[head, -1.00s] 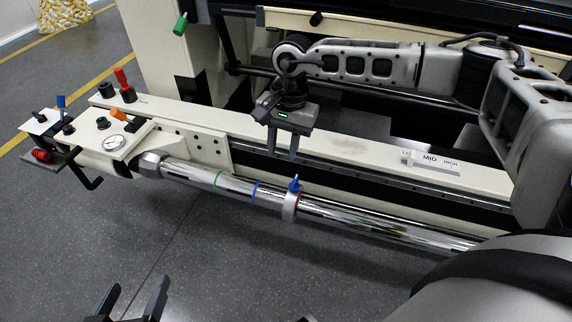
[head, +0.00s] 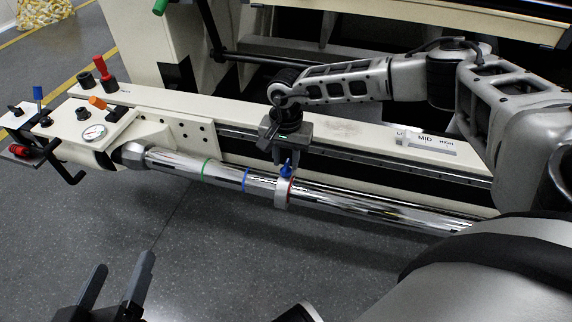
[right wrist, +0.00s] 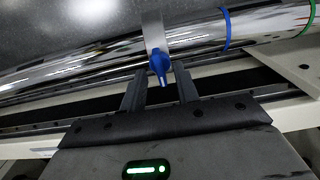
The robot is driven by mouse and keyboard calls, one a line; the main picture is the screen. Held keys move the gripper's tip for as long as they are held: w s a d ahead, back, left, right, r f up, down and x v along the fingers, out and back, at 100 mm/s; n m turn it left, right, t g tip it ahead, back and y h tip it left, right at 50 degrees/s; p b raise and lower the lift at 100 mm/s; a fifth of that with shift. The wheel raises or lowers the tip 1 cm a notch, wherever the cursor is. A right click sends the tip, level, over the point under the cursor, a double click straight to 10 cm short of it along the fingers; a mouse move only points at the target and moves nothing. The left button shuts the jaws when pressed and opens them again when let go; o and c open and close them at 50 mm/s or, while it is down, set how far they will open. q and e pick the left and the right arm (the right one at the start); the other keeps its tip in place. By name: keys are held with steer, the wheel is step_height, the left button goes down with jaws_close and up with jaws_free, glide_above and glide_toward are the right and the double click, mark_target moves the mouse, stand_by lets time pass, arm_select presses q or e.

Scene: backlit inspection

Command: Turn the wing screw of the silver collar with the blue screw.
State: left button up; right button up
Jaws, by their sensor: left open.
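The silver collar (head: 282,193) sits around the polished bar, and its blue wing screw (head: 286,171) points up. In the right wrist view the collar (right wrist: 153,32) is a grey band with the blue screw (right wrist: 160,66) hanging below it. My right gripper (head: 285,158) is over the screw. In the right wrist view its two fingers (right wrist: 160,77) stand on either side of the screw, open, with a gap on each side. My left gripper (head: 117,283) is open and empty over the floor at the lower left.
A cream rail (head: 350,137) with a LOW/MID/HIGH slider runs behind. A gauge (head: 94,132) and knobs are at left.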

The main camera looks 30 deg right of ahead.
steer(key=shift+f, duration=0.65)
arm_select(q)
steer(key=shift+d+r, duration=0.1)
steer(key=shift+r, duration=0.15)
arm_select(e)
jaws_close()
